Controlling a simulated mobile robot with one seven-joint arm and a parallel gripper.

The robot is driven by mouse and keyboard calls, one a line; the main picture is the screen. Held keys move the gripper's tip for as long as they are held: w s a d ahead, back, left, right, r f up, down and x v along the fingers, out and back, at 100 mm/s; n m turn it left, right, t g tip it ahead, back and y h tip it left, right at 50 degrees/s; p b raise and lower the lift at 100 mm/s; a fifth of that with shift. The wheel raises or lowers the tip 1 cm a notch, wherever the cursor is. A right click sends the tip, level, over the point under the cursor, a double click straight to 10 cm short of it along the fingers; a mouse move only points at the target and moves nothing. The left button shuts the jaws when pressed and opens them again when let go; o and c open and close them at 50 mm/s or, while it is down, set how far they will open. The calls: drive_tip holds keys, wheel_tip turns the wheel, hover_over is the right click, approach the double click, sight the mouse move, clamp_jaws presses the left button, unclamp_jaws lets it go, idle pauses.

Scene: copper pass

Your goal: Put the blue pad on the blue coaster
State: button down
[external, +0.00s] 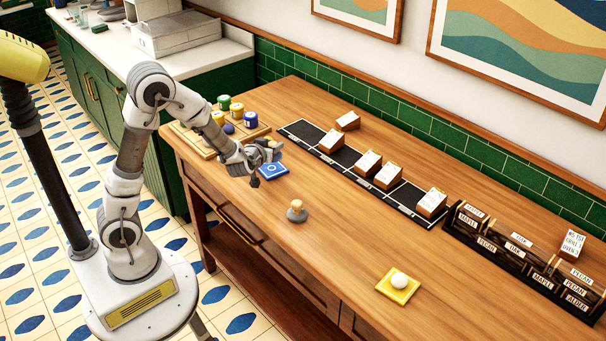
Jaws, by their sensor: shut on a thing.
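My gripper (262,162) is at the left part of the wooden counter, close above the blue coaster. The blue coaster (273,170) is a flat blue square with a white ring mark. It lies on the counter just right of and below the gripper. I cannot tell the height between the held piece and the coaster.
A wooden tray (203,148) with yellow, green and blue round pieces sits behind the gripper. A grey weight with a wooden knob (297,211) stands nearby. A yellow coaster (398,291) bears a white ball. A black strip (345,157) holds card blocks; a labelled rack (515,254) stands right.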

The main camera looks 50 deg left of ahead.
sight(270, 145)
drive_tip(key=a+f, duration=0.1)
drive_tip(key=w+a+f, duration=0.1)
drive_tip(key=shift+a, duration=0.35)
drive_tip(key=shift+f+b, duration=0.75)
drive_tip(key=shift+f, duration=1.15)
drive_tip(key=shift+f, duration=0.15)
drive_tip(key=c, duration=0.5)
unclamp_jaws()
